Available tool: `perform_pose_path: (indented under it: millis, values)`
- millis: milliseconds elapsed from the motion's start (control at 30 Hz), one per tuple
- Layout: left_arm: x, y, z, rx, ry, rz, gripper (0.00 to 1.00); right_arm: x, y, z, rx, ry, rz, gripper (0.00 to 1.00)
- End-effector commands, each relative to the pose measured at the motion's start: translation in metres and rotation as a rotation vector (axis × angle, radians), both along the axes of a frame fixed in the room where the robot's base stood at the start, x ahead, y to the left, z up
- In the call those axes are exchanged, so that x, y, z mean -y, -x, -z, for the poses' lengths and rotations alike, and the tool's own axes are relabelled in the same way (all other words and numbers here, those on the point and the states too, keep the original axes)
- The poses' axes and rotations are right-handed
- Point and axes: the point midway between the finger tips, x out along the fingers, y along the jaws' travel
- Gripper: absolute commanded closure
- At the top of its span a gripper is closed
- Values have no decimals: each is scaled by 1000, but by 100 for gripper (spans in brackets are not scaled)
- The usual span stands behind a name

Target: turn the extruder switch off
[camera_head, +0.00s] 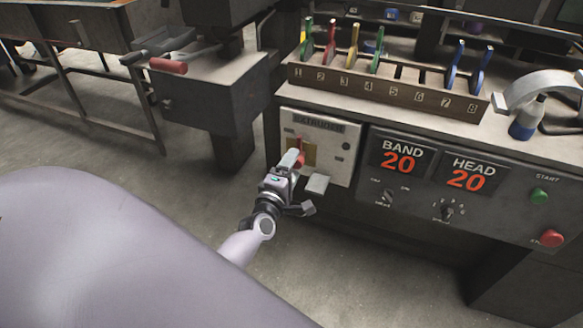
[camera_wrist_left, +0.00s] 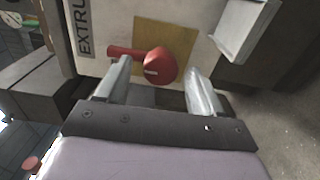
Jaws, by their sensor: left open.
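The extruder switch is a red rotary handle (camera_wrist_left: 155,66) on a yellow plate (camera_wrist_left: 172,38), set in a pale panel (camera_head: 340,140) labelled EXTRUDER. In the head view the red handle (camera_head: 299,146) shows just above my left gripper (camera_head: 303,183), which partly covers the plate. In the left wrist view my left gripper (camera_wrist_left: 158,85) is open, with one finger on each side of the red knob. The handle's bar reaches left, over the tip of the left finger. I cannot tell whether the fingers touch it. My right gripper is not in view.
Right of the switch are BAND and HEAD displays (camera_head: 437,167), a green button (camera_head: 539,195) and a red button (camera_head: 551,238). A numbered rack (camera_head: 380,90) with coloured tools stands on the bench above. A grey machine (camera_head: 215,95) stands left. Floor below is clear.

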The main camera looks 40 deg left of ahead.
Motion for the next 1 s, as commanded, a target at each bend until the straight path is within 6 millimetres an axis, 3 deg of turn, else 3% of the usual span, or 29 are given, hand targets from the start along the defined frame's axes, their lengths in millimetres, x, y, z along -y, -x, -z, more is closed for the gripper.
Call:
perform_pose_path:
  millis: [167, 600, 1000]
  values:
    - [3, 10, 1, -2, -1, 0, 33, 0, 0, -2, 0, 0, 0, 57]
    - [15, 63, 0, 0, 1, 1, 33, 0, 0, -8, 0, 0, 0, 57]
    - [17, 69, 0, 1, 1, 0, 33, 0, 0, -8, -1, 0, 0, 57]
